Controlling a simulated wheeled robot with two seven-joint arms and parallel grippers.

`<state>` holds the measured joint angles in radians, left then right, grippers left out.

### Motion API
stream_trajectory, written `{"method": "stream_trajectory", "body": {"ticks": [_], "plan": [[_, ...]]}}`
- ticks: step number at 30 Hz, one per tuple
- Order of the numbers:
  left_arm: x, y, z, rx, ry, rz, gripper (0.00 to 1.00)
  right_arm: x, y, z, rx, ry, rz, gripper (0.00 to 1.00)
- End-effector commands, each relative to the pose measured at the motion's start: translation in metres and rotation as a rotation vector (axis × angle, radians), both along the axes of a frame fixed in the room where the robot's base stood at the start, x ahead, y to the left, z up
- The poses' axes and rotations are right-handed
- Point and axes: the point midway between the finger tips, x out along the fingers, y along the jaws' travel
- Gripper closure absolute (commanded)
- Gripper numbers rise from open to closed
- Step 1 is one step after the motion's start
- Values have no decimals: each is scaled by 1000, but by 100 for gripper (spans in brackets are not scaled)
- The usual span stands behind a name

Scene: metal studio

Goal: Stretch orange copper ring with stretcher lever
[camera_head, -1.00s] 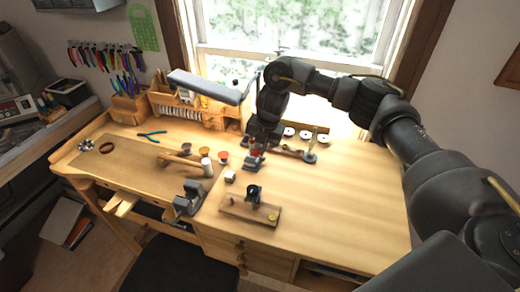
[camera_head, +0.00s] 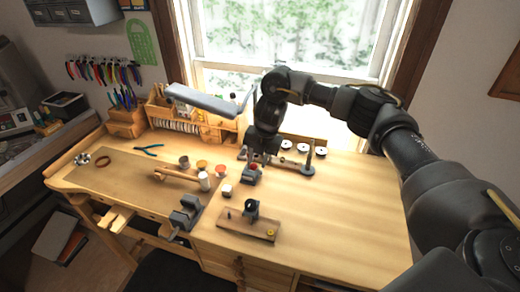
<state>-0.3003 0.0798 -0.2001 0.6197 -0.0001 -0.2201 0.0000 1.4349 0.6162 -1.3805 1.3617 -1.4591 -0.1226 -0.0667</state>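My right gripper (camera_head: 258,156) is over the workbench, pointing down just above a small grey tool with a red part (camera_head: 252,173). Its fingertips are small and dark here, so I cannot tell whether they touch the tool or are open. A long grey base with an upright post (camera_head: 309,163) lies right of the tool; I cannot tell whether they join. A wooden-based stand with a black round head (camera_head: 251,207) sits nearer, with a small yellow ring-like piece (camera_head: 270,233) at its right end. I cannot make out an orange copper ring or a clear stretcher lever. My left gripper is not in view.
A grey vise (camera_head: 187,212) is at the bench's front edge. A wooden mallet (camera_head: 178,175), small cups (camera_head: 202,165) and blue pliers (camera_head: 149,149) lie left of the gripper. A lamp (camera_head: 201,101) hangs above the back. The right side of the bench (camera_head: 350,215) is clear.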

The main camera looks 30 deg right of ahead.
Motion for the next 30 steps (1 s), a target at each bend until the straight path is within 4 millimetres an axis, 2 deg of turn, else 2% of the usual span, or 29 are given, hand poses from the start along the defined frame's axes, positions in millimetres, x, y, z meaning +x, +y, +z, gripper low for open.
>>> {"method": "stream_trajectory", "body": {"ticks": [9,15,21,30], "plan": [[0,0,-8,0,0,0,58,-6,-8,59,-2,-4,1,70],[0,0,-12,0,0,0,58,-10,-12,84,0,-2,1,70],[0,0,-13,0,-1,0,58,-11,-13,94,1,1,0,70],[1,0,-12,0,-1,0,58,-11,-13,94,1,1,0,70]]}}
